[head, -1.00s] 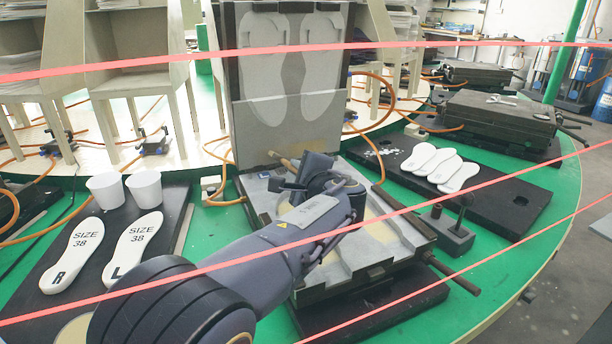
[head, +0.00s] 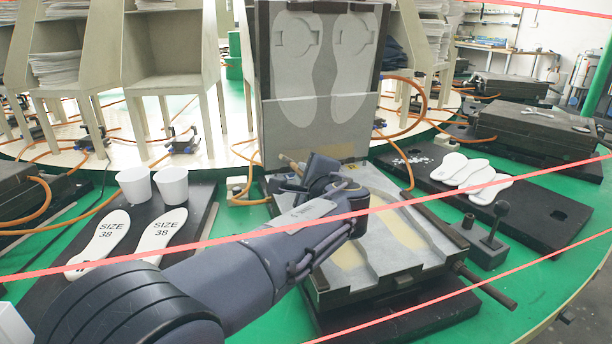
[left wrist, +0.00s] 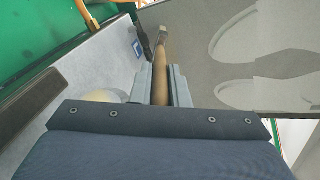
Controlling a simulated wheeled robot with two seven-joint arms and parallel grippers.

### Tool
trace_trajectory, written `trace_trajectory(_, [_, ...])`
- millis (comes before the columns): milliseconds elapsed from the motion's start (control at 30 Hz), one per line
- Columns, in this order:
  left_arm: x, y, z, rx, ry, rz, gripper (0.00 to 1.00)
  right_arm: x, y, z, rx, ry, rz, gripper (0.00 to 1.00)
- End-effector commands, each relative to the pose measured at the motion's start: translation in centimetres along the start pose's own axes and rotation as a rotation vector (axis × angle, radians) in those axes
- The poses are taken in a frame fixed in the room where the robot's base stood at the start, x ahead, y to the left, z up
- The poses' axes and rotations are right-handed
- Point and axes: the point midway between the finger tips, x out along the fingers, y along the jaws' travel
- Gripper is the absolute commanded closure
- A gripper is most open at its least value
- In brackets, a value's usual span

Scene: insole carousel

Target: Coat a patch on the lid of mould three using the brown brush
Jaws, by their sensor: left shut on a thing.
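The open mould has an upright lid (head: 322,120) with two pale insole shapes on it. Its grey base (head: 385,258) with yellowish hollows lies flat in front. My left gripper (head: 298,172) is over the back left of the base, near the lid's lower left corner. It is shut on the brown brush (head: 288,162). In the left wrist view the brush handle (left wrist: 160,78) stands between the two fingers and points away from me, beside the lid (left wrist: 205,50). I cannot tell whether the brush touches anything. My right gripper is not in view.
Two white cups (head: 172,184) and SIZE 38 insoles (head: 104,238) are on a dark board at left. White insoles (head: 470,172) lie on a board at right, behind a small dark stand (head: 484,250). Orange hoses and red lines cross the scene.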

Motion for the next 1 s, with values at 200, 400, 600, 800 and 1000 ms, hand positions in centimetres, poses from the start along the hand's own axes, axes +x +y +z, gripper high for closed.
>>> trace_trajectory(200, [-1.3, 0.6, -0.4, 0.000, 0.002, -0.001, 1.00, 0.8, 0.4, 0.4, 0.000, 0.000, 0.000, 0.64])
trace_trajectory(400, [-3.2, 1.2, -0.7, 0.000, 0.003, -0.001, 1.00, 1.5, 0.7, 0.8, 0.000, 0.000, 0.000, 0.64])
trace_trajectory(600, [-5.0, 1.8, -0.9, 0.000, 0.001, -0.001, 1.00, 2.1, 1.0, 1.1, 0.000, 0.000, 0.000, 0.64])
trace_trajectory(800, [-5.7, 1.9, -0.9, 0.000, 0.000, 0.000, 1.00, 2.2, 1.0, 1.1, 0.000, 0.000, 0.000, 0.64])
trace_trajectory(1000, [-5.7, 1.9, -0.9, 0.000, 0.000, 0.000, 1.00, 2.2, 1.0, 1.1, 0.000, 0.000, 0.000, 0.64])
